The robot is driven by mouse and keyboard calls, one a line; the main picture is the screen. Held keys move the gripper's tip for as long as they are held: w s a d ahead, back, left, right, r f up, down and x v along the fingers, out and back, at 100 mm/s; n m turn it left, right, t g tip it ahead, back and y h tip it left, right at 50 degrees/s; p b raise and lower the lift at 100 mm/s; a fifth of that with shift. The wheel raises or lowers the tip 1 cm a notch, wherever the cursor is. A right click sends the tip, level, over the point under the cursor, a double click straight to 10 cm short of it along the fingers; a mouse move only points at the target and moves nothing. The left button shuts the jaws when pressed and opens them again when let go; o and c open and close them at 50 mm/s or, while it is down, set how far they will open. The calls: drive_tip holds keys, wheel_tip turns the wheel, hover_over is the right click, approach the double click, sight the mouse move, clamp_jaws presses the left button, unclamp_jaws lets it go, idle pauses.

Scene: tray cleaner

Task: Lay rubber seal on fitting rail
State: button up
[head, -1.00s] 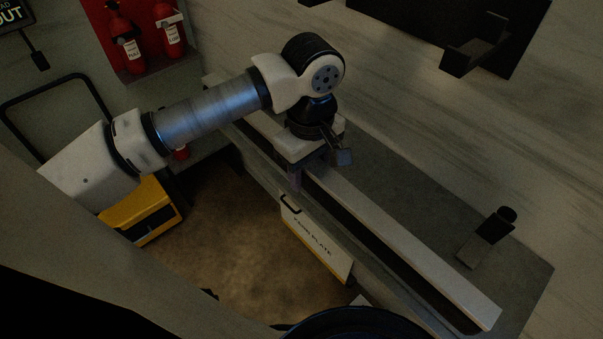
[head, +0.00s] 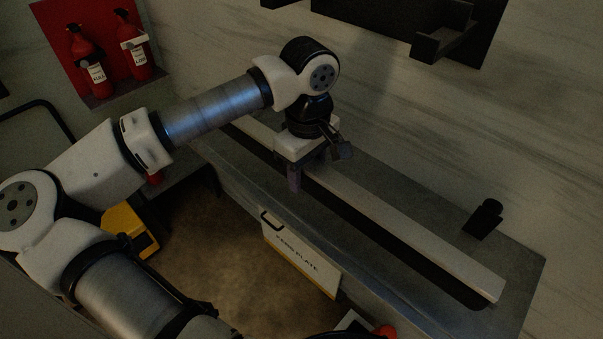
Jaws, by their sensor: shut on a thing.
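The fitting rail appears to be the long pale bar (head: 405,228) running diagonally along the grey bench, with a dark strip (head: 385,238) along its front side. My gripper (head: 298,178) points down at the rail's front edge, left of its middle. Most of the piece is hidden by the jaws. I cannot tell whether it touches the rail or hangs just in front of it.
A black block (head: 485,218) stands on the bench behind the rail's right part. A yellow case (head: 130,232) is on the floor, left. Red extinguishers (head: 135,55) hang at the upper left. A dark bracket (head: 445,40) is on the wall.

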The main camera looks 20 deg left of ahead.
sight(305, 201)
drive_tip(key=shift+f+b, duration=2.35)
drive_tip(key=shift+f, duration=0.2)
drive_tip(key=o, duration=1.1)
drive_tip(key=shift+o, duration=1.3)
drive_tip(key=shift+s+f, duration=0.1)
wheel_tip(305, 201, up, 14)
drive_tip(key=shift+r, duration=0.1)
